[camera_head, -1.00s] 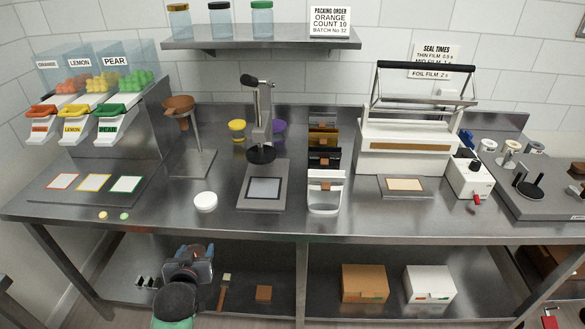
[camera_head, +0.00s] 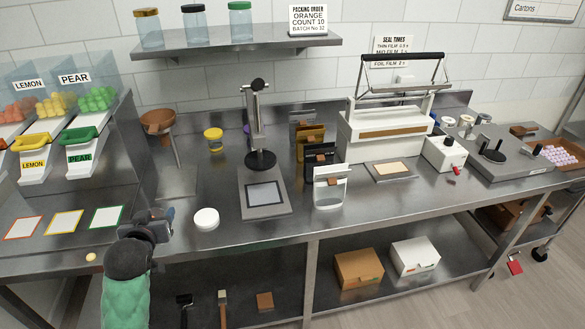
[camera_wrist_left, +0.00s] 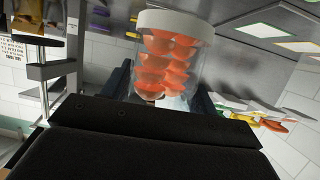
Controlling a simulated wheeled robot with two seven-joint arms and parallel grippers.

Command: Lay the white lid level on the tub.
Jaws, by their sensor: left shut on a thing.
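The white lid (camera_head: 206,218) appears as a flat, round white disc on the bench near its front edge, in the head view. In the head view the tub is not clearly visible. My right gripper is out of view.
Coloured mats (camera_head: 107,217) and gummy dispensers (camera_head: 84,150) are at left. A sealer (camera_head: 385,132) stands at the right. Bench around the lid is clear.

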